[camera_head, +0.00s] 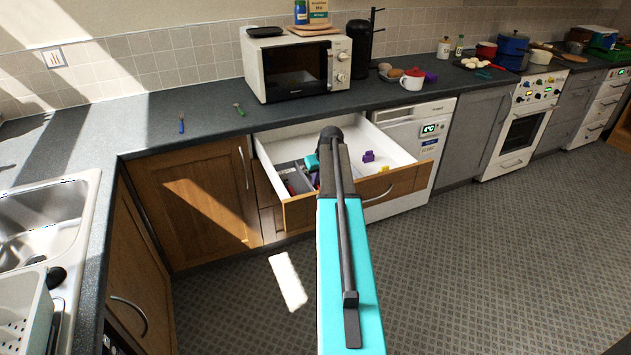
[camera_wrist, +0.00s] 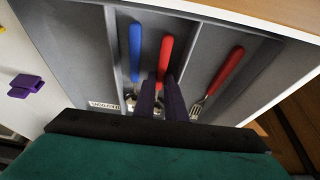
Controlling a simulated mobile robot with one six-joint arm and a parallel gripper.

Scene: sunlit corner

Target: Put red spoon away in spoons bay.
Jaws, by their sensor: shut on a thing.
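My gripper (camera_wrist: 161,98) is shut on the red spoon (camera_wrist: 166,55), over the grey cutlery tray (camera_wrist: 85,60) in the open drawer. The spoon's red handle shows beyond the dark fingers; its lower end is mostly hidden by them. It is in or just above the middle compartment, beside a blue-handled spoon (camera_wrist: 135,50); I cannot tell whether it touches the tray floor. A red-handled fork (camera_wrist: 225,72) lies in the compartment to the right. A small label (camera_wrist: 104,105) is too blurred to read. In the head view my arm hides the fingers.
The floor right of my arm is clear.

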